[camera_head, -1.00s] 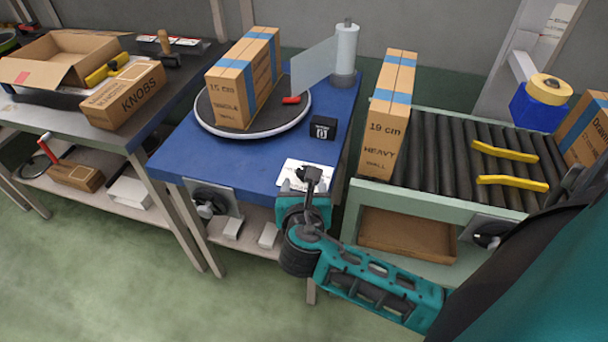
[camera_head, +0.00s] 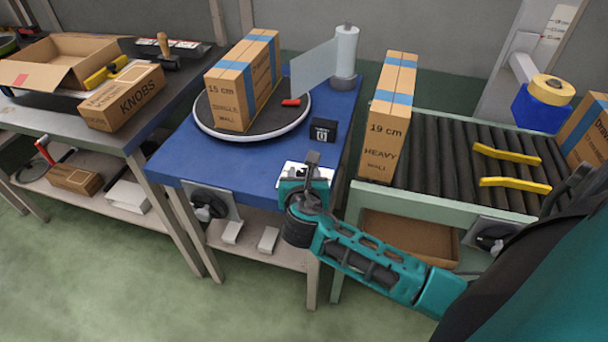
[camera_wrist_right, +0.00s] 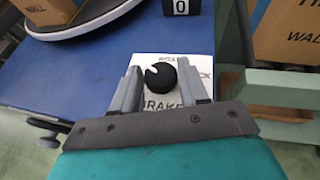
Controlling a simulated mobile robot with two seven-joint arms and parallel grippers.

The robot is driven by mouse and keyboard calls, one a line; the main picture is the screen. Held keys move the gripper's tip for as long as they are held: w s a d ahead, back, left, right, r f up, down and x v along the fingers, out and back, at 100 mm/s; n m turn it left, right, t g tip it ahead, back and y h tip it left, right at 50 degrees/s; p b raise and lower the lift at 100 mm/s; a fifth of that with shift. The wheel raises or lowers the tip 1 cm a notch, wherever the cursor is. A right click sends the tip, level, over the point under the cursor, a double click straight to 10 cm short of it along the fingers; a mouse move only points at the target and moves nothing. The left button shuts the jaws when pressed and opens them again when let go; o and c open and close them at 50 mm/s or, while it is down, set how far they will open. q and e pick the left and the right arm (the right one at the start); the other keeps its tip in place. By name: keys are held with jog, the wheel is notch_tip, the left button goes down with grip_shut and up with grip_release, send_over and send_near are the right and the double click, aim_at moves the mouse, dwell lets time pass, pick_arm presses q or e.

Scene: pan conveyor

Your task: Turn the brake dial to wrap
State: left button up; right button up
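The brake dial is a black round knob (camera_wrist_right: 161,77) with a notch. It sits on a white card (camera_wrist_right: 150,62) with partly covered lettering, on the blue table. My right gripper (camera_wrist_right: 160,86) is open in the right wrist view, one finger on each side of the dial. I cannot tell whether either finger touches it. In the head view my right gripper (camera_head: 313,165) is above the white card (camera_head: 296,169) at the table's front edge and hides the dial. My left gripper is not in view.
On the blue table (camera_head: 250,163) are a turntable (camera_head: 205,122) with a 15 cm box (camera_head: 230,98), a small black box (camera_head: 323,131) marked 0, and a wrap roll (camera_head: 346,50). A 19 cm HEAVY box (camera_head: 383,140) stands at the roller conveyor's (camera_head: 442,150) left end.

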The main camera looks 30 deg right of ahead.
jog(key=c, duration=0.6)
jog(key=shift+w+a+r+m+g+h+p, duration=0.1)
jog(key=shift+m+g+h+p, duration=0.3)
jog(key=shift+m+h+p, duration=0.15)
jog(key=shift+w+a+r+m+g+h+p, duration=0.1)
jog(key=shift+m+g+h+p, duration=0.35)
jog(key=shift+m+p, duration=0.2)
jog(key=m+g+h+p, duration=0.1)
jog(key=m+g, duration=0.1)
jog(key=shift+w+a+m+h, duration=0.1)
jog(key=shift+m+h, duration=0.2)
jog(key=shift+h, duration=0.1)
jog(key=m+g, duration=0.1)
jog(key=m+g+h, duration=0.1)
jog(key=g, duration=0.1)
jog(key=shift+w+f+m, duration=0.15)
jog(key=shift+w+m, duration=0.05)
jog(key=shift+m, duration=0.2)
jog(key=shift+w+m+g+h+b, duration=0.1)
jog(key=shift+m+g+h+b, duration=0.3)
jog(key=shift+m+g, duration=0.75)
jog(key=shift+w+m+g+h+b, duration=0.1)
jog(key=shift+m+g+h+b, duration=0.1)
jog(key=shift+m+g+b, duration=0.9)
jog(key=shift+g+p, duration=0.4)
jog(key=shift+g, duration=0.1)
